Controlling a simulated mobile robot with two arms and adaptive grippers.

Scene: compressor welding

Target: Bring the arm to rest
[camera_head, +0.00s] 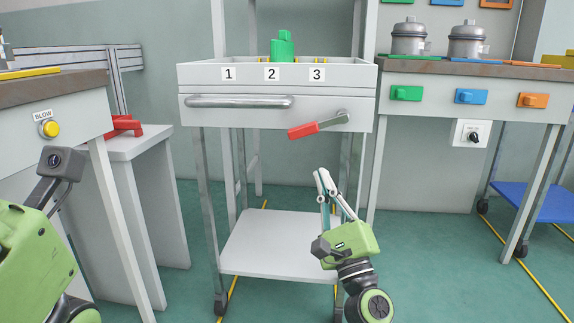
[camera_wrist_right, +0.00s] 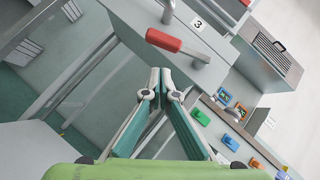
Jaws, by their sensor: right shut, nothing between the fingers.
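My right gripper (camera_head: 322,176) is shut and empty. It is raised in front of the white cart (camera_head: 190,160), below a red-handled lever (camera_head: 318,125) on the cart's front. The right wrist view shows its fingertips (camera_wrist_right: 160,76) together, with nothing between them, and the red handle (camera_wrist_right: 163,40) just beyond and apart from them. Of my left arm, a green part shows at the left edge of the head view; its fingers are out of the picture.
The cart top has slots labelled 1, 2 and 3, with a green part (camera_head: 283,46) at slot 2. Two metal pots (camera_head: 468,42) stand on the right bench (camera_head: 440,68). A left bench (camera_head: 60,90) has a yellow button (camera_head: 50,129). A red clamp-like part (camera_head: 124,125) sits beside it.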

